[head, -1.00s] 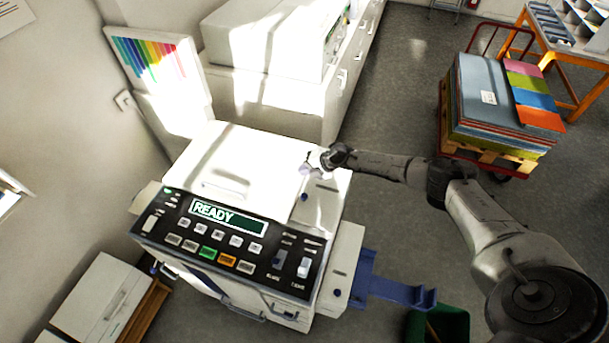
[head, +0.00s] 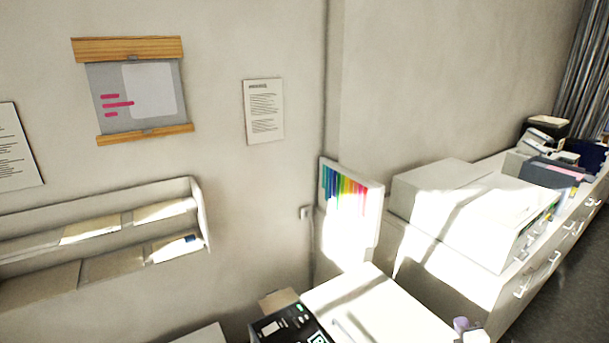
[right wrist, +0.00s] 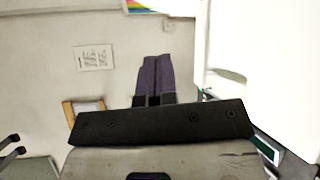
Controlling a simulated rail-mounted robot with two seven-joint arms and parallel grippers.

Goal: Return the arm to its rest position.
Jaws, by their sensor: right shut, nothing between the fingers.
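My right gripper (head: 461,325) shows only as a small purple tip at the bottom of the head view, beside the right edge of the white copier lid (head: 385,308). In the right wrist view its two purple fingers (right wrist: 153,78) lie together, with nothing between them. Most of my right arm is outside the head view. My left gripper is in neither current view.
The copier's dark control panel (head: 300,327) is cut off at the bottom. A colour chart (head: 350,200) stands behind it. A white cabinet (head: 525,285) runs along the right. A wall shelf (head: 203,215) is at left. Bare floor shows at lower right.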

